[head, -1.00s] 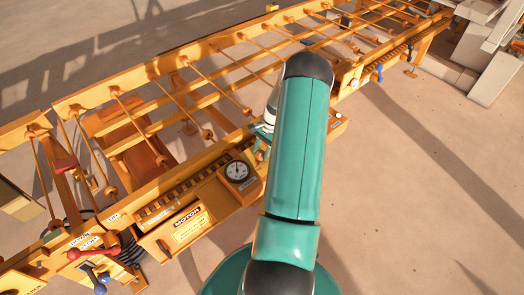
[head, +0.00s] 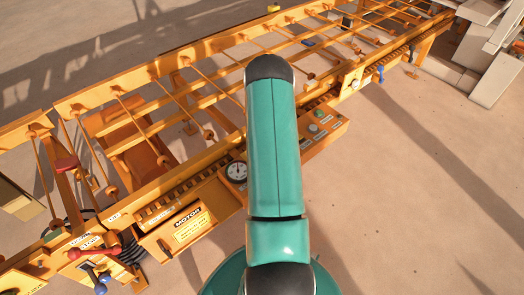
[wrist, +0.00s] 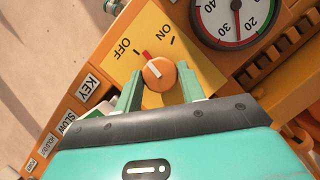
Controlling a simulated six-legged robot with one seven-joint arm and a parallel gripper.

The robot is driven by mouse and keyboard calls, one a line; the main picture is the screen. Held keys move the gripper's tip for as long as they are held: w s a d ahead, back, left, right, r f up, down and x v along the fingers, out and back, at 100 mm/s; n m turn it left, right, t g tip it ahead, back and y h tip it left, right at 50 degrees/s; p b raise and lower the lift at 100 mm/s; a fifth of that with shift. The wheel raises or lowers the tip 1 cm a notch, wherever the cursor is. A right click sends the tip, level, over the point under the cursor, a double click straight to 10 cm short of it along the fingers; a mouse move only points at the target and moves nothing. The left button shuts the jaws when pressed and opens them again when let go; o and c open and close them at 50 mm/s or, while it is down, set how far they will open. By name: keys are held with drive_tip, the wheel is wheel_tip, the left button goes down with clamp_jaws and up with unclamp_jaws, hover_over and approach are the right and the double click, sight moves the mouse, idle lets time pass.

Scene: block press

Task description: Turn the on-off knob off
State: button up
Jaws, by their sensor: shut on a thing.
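The orange on-off knob (wrist: 158,74) sits on a yellow plate (wrist: 203,76) marked OFF and ON in the wrist view. Its red and white pointer tilts up and left, with the red tip close to the OFF side mark. My gripper (wrist: 160,77) has one green finger on each side of the knob and is shut on it. In the head view my teal arm hides the knob and my gripper.
A round dial (wrist: 236,14) is beside the plate, and it also shows in the head view (head: 236,172). KEY (wrist: 92,84) and SLOW (wrist: 70,116) labels are at left. A panel with buttons (head: 318,127) lies right of my arm along the orange frame (head: 170,185).

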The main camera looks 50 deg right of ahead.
drive_tip(key=shift+n+g+h, duration=0.3)
drive_tip(key=shift+n, duration=0.8)
drive_tip(key=o, duration=1)
drive_tip(key=shift+c, duration=0.2)
drive_tip(key=v, duration=1.3)
drive_tip(key=shift+r, duration=0.4)
drive_tip(key=shift+w+a, duration=0.1)
drive_tip(key=shift+a, duration=0.05)
